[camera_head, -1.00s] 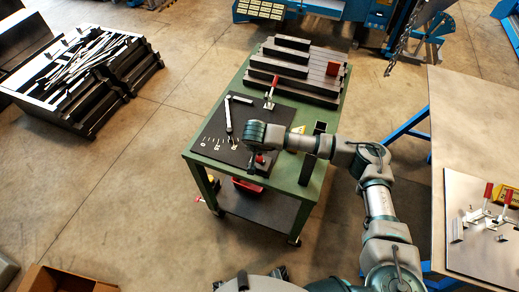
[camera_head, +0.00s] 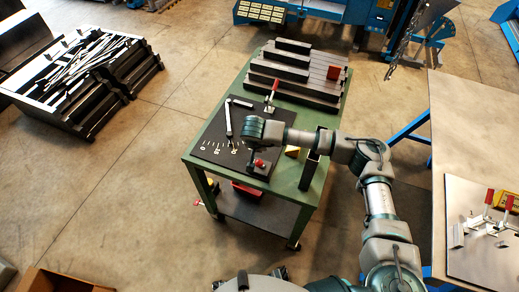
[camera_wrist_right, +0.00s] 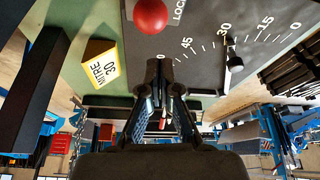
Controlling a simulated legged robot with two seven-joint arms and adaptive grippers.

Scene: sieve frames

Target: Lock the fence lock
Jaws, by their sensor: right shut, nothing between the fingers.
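The red ball knob (camera_wrist_right: 151,15) stands on the dark plate beside a partly cut-off white "LOC…" label. In the head view, the red knob (camera_head: 260,163) shows at the near edge of the plate (camera_head: 215,140). My right gripper (camera_wrist_right: 163,82) is shut and empty, with its fingertips just short of the knob and apart from it in the wrist view. In the head view it is mostly hidden under my right wrist. The fence arm (camera_head: 228,118) lies along the plate, and its pointer (camera_wrist_right: 233,62) sits near the 30 mark. My left gripper is out of view.
A yellow "MITRE 30" block (camera_wrist_right: 102,65) and a dark upright post (camera_wrist_right: 35,90) stand close beside the gripper. A red-handled clamp (camera_head: 271,95) and dark stepped bars (camera_head: 295,70) are farther back on the green table (camera_head: 312,200). Another table (camera_head: 470,120) is at right.

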